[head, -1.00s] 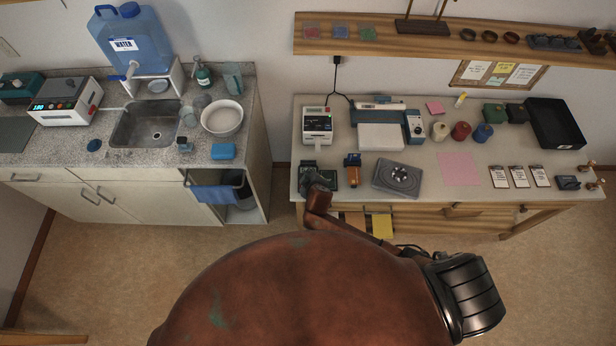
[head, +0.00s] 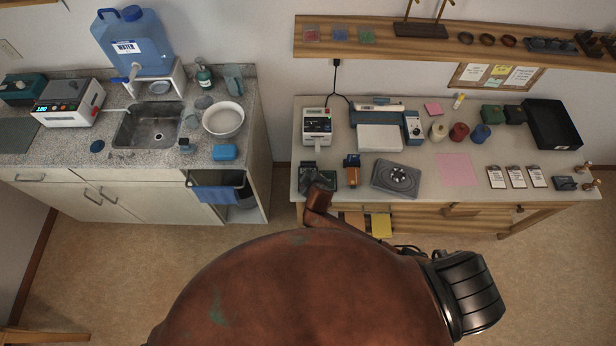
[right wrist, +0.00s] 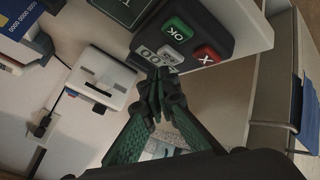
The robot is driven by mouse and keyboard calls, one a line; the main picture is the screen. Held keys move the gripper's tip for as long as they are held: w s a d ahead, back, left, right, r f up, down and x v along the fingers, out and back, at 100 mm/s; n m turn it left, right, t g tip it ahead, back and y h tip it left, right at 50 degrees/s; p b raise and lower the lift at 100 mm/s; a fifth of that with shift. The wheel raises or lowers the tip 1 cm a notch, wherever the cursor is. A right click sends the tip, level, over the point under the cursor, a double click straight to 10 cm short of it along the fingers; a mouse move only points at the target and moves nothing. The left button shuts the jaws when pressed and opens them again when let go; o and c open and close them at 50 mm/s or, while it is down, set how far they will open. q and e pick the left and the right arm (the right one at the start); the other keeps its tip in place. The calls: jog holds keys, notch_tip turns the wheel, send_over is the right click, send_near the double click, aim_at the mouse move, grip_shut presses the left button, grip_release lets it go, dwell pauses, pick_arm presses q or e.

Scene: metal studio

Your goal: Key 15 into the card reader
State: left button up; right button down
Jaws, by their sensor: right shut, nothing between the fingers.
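In the head view the reader (head: 331,186) lies at the table's front left, partly covered by my right arm and gripper. My left gripper is not in view.
A white machine (head: 317,120) stands behind the reader, with a cable to the wall. An orange-topped item (head: 352,172) and a grey scale-like plate (head: 397,177) lie to its right. A pink sheet (head: 457,169) and several labelled cards are farther right.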

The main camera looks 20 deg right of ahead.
jog(key=shift+f, duration=0.4)
jog(key=shift+f+b, duration=0.45)
jog(key=shift+b, duration=0.1)
dwell(0.7)
dwell(0.4)
jog(key=shift+r+p, duration=0.9)
jog(key=shift+p, duration=0.1)
